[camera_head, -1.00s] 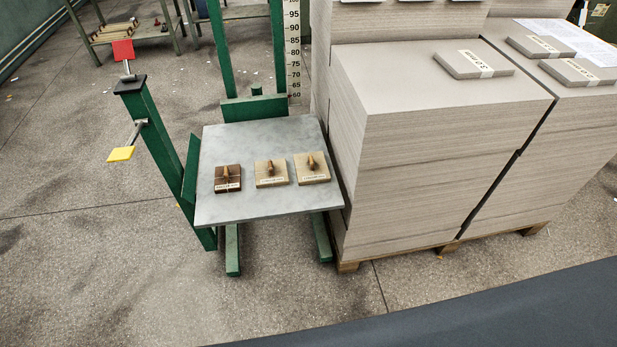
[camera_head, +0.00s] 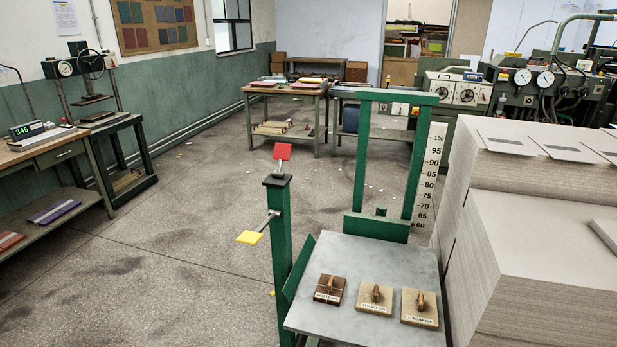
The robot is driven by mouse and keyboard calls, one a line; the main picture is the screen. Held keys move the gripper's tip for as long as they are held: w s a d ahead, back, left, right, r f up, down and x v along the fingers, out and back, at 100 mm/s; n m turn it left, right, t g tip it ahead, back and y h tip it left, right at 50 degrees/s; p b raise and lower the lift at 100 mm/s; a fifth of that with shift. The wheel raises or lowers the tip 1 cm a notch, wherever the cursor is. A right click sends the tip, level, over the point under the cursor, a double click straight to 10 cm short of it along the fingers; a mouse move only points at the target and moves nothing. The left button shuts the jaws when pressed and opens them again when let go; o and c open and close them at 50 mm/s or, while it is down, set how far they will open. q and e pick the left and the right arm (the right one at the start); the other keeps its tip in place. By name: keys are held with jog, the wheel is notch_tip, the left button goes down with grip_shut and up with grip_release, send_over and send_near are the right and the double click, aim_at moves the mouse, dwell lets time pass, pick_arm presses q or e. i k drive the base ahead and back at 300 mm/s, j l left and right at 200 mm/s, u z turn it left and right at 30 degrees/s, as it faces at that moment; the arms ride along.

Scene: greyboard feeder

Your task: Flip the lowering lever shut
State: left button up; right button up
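A green post (camera_head: 281,235) with a dark cap stands at the left of the green lift. A red paddle (camera_head: 282,151) on a short metal rod stands up from its top. A yellow paddle (camera_head: 250,237) on a metal rod sticks out to the left from the post's side, lower down. I cannot tell from the picture which of the two is the lowering lever. The lift's grey platform (camera_head: 345,258) bears a dark wooden block (camera_head: 326,297) and two pale ones (camera_head: 368,308) (camera_head: 410,318), each with a knob. Neither of my grippers is in view.
Tall stacks of greyboard (camera_head: 545,270) stand close to the right of the platform. The lift's green frame (camera_head: 361,150) and a height scale (camera_head: 429,185) rise behind it. Open floor (camera_head: 170,260) lies left of the post. Workbenches line the left and back.

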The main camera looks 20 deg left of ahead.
aim_at(282, 152)
jog(key=i+j+z, duration=0.1)
jog(key=z, duration=0.3)
jog(key=i+j+z, duration=0.1)
jog(key=j+z, duration=0.3)
jog(key=i+j+z, duration=0.15)
jog(key=j, duration=0.25)
jog(key=j+z, duration=0.15)
jog(key=j, duration=0.25)
jog(key=i+j, duration=0.1)
jog(key=j, duration=0.5)
jog(key=i+j+z, duration=0.1)
jog(key=j, duration=1.05)
jog(key=i+z, duration=0.05)
